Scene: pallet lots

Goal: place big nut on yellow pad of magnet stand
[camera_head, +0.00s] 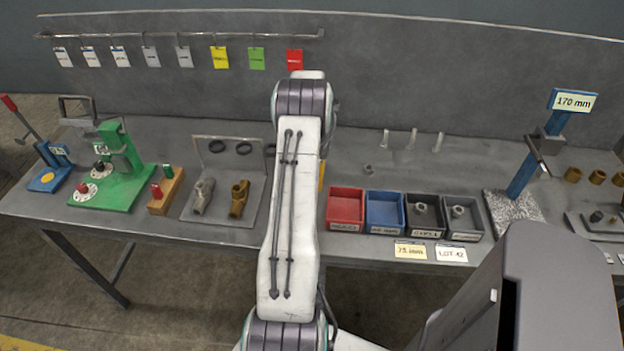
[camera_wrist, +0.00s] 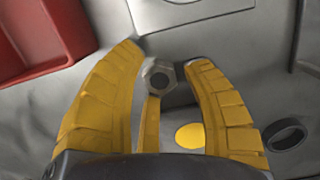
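The big nut (camera_wrist: 158,78), a grey hex nut with a dark hole, is between the tips of my gripper's yellow fingers (camera_wrist: 163,62) in the wrist view. It meets the left and middle fingers; a narrow gap shows towards the right one. The fingers appear closed around it, above the bench. The rest of the magnet stand cannot be made out. In the head view my arm hides this spot and most of my gripper.
The red bin (camera_head: 347,203) stands right of my arm, beside the blue bin (camera_head: 384,211) and two dark bins. A tray (camera_head: 218,212) with fittings and dark rings is left. A dark ring (camera_wrist: 285,136) is near the pad. A small nut (camera_head: 368,169) lies behind the bins.

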